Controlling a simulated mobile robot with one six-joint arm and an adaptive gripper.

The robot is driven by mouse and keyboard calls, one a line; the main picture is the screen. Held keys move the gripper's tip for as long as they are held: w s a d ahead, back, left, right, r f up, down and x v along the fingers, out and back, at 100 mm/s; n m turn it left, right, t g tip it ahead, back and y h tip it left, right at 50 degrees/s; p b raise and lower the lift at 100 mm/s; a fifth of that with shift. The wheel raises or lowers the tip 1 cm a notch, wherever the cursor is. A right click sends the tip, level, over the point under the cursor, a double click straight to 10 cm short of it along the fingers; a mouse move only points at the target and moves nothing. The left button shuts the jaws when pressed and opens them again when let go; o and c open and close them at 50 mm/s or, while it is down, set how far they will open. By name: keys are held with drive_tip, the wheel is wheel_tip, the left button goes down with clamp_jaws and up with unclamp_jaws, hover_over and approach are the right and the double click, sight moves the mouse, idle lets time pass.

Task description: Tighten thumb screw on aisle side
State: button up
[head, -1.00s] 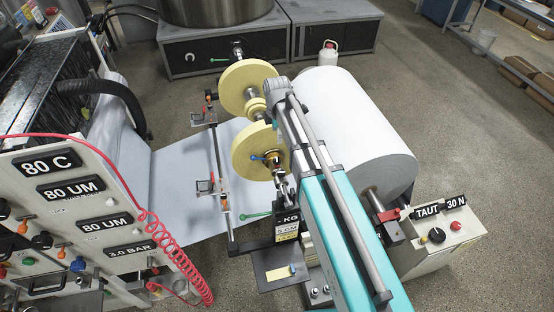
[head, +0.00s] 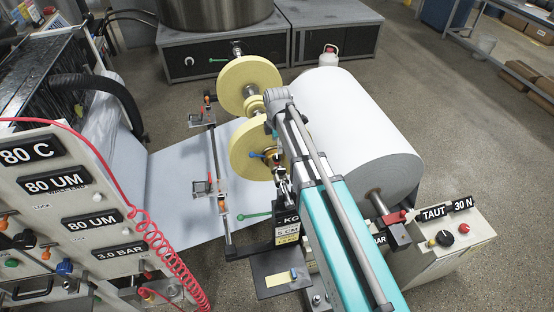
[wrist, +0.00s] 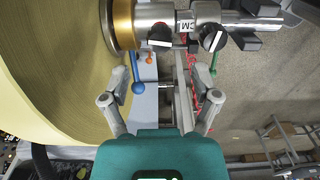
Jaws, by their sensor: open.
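In the wrist view, my gripper (wrist: 159,80) is open, its two fingers wide apart with nothing held. A shaft with a brass collar (wrist: 123,24) runs above the fingers. A black knob with a white mark (wrist: 160,35) and a second marked black knob (wrist: 213,38) sit on the shaft hardware. A blue ball-ended lever (wrist: 137,76) hangs between the fingers in the picture; contact cannot be told. I cannot tell for certain which part is the thumb screw. In the head view, my arm partly hides the gripper beside the near yellow roll (head: 246,141).
A large white paper roll (head: 350,120) stands right of my arm. A rail (head: 218,165) with orange-handled holders crosses the web on the left. The control panel (head: 120,215) and red coiled hose (head: 178,268) are at left. Open floor (head: 490,150) lies at right.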

sight(277, 156)
drive_tip(key=shift+f+b, duration=2.6)
drive_tip(key=shift+f, duration=0.3)
drive_tip(key=shift+c, duration=0.3)
clamp_jaws()
